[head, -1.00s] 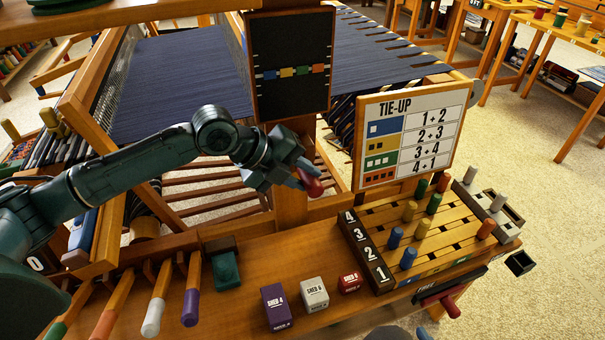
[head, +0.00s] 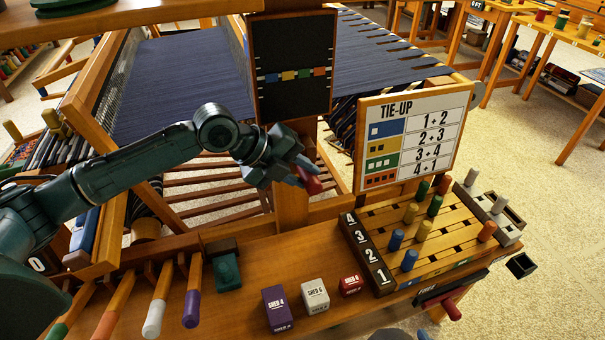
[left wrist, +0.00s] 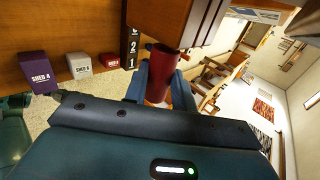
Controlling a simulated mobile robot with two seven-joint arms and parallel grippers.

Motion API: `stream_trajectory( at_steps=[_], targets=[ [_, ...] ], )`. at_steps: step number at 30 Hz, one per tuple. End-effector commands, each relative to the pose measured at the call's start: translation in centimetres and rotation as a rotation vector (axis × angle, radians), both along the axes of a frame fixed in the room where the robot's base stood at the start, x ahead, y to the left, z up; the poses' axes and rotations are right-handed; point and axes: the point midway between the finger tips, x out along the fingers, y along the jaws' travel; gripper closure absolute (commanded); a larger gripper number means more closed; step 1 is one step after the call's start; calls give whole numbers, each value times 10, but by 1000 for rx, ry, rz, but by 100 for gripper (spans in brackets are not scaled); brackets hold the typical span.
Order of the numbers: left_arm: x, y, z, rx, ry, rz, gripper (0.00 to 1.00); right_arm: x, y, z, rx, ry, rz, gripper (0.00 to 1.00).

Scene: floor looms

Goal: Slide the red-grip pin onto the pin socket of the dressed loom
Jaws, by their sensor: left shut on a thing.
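The red-grip pin (head: 313,182) is held in my left gripper (head: 308,173), beside the upright wooden post (head: 291,205) of the dressed loom with dark blue warp (head: 180,80). In the left wrist view the red grip (left wrist: 160,75) is between the blue fingers, its far end close against a wooden block (left wrist: 180,22); I cannot tell whether they touch. The pin's shaft and the socket are not visible. My right gripper (head: 420,334) barely shows at the bottom edge of the head view, mostly cut off.
A tie-up sign (head: 412,138) stands right of the left gripper, behind a peg board (head: 455,240) with coloured pegs. Purple (head: 277,308), white (head: 315,295) and red (head: 350,285) blocks sit on the bench. Another red handle (head: 451,308) shows at lower right.

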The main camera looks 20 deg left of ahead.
Motion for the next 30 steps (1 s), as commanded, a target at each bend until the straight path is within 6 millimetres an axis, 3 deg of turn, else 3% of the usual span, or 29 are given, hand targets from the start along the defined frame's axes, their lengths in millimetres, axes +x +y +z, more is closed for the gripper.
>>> stream_trajectory(
  at_steps=[22, 23, 30],
  targets=[
    [9, 6, 1, 1, -5, 3, 100, 0, 0, 1, 0, -1, 0, 72],
    [9, 6, 1, 1, -5, 4, 72, 0, 0, 1, 0, -1, 0, 72],
    [8, 5, 1, 0, -3, 1, 52, 0, 0, 1, 0, -1, 0, 72]
  ],
)
